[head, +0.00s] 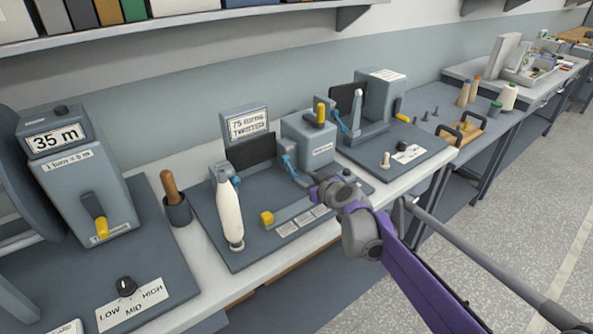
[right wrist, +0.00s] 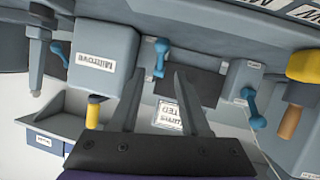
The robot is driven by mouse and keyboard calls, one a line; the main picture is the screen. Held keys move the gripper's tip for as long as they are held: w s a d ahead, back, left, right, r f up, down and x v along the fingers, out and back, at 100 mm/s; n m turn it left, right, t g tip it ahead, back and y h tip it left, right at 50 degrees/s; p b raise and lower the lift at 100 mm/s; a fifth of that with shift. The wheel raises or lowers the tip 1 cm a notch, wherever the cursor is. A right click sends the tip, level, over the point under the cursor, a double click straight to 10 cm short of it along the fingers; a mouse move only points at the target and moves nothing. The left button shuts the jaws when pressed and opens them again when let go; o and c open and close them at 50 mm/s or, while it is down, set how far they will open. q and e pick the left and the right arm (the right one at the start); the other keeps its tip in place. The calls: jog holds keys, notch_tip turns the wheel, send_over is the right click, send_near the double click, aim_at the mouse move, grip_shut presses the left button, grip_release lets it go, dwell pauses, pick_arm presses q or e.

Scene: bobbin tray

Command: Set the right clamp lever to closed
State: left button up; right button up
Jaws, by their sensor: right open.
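The right clamp lever (head: 287,161) is a small blue lever at the right end of the twister station, beside the dark panel. It also shows in the right wrist view (right wrist: 160,58), where it appears between and just beyond my fingertips. My right gripper (head: 312,188) is close in front of it in the head view, open and empty; its two fingers (right wrist: 161,78) stand apart in the wrist view. I cannot tell whether they touch the lever. My left gripper is not in view.
A grey box (head: 308,150) with a yellow-handled crank (head: 321,113) stands right beside the lever. Another station with a blue lever (head: 340,122) stands farther right.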

aim_at(293, 172)
jog(key=x, duration=1)
jog(key=shift+w+a+f, duration=0.1)
jog(key=shift+w+a, duration=0.1)
jog(key=shift+a, duration=0.05)
jog(key=shift+c, duration=0.3)
grip_shut()
jog(key=shift+s+f, duration=0.1)
dwell(0.7)
